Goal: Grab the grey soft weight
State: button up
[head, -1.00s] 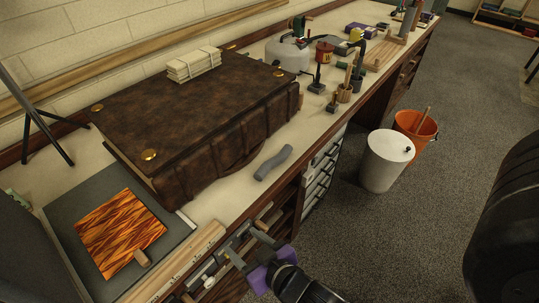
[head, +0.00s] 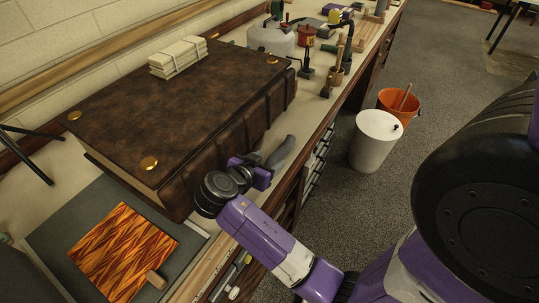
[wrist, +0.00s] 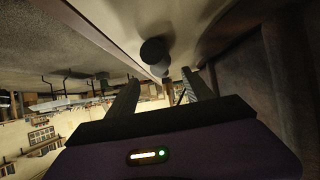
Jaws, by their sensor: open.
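The grey soft weight (head: 283,151) is a limp, slightly bent grey roll on the bench top, beside the right side of the big brown leather book (head: 170,95). My gripper (head: 265,168) is at the near end of the weight, low by the book's spine, and hides part of that end. In the wrist view my gripper (wrist: 160,77) is open, with two dark fingers apart. The rounded dark end of the weight (wrist: 154,51) shows beyond and between the fingertips. I cannot tell whether a finger touches it.
The book's spine rises close on one side of my gripper; the bench's front edge with drawers is on the other. A tray (head: 45,225) with an orange patterned board (head: 123,250) lies nearer. Pots and tools stand farther along. A white bin (head: 376,140) and orange bucket (head: 402,103) stand on the floor.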

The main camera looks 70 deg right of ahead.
aim_at(279, 151)
jog(key=shift+s+d+m+g, duration=0.2)
jog(key=shift+d+m+g, duration=0.1)
jog(key=shift+d, duration=0.25)
jog(key=shift+p+x, duration=0.55)
jog(key=shift+x, duration=2.9)
jog(key=shift+w+d+r, duration=0.1)
jog(key=shift+w+r, duration=0.05)
jog(key=shift+r, duration=0.05)
grip_shut()
